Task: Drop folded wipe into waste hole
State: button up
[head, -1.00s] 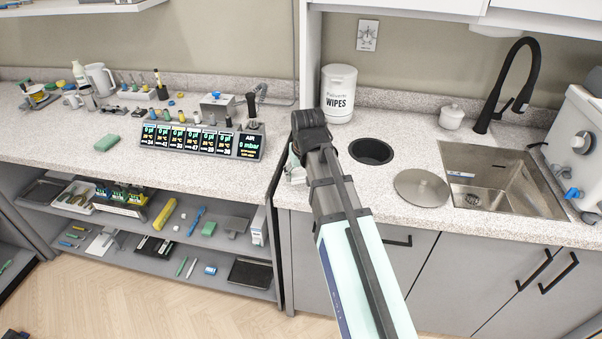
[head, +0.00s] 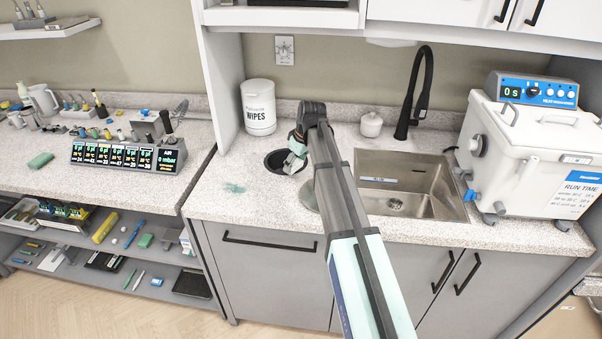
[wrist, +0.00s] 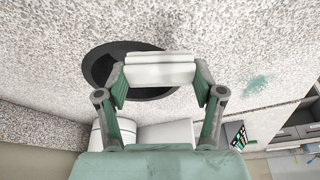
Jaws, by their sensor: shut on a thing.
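The folded wipe (wrist: 160,69) is a white, flat pad across the fingertips of my gripper (wrist: 161,78) in the wrist view. My gripper is shut on it. The waste hole (wrist: 97,68) is a dark round opening with a black rim, and the wipe overlaps part of it in that view. In the head view my gripper (head: 297,152) is at the waste hole (head: 274,162) and hides its right part. The wipe is hard to make out there. The height of the wipe above the rim cannot be told.
A round metal lid (head: 307,196) is partly behind my arm. The sink (head: 420,190) and a white bath unit (head: 530,150) are to the right.

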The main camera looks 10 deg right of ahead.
jog(key=w+f+n+g+y, duration=0.1)
jog(key=w+n+g, duration=0.1)
jog(key=w+n, duration=0.7)
notch_tip(320, 180, down, 6)
jog(key=m+b, duration=0.1)
jog(key=shift+w+d+f, duration=0.15)
jog(key=shift+w+d, duration=0.1)
jog(key=shift+w, duration=0.05)
jog(key=o, duration=0.8)
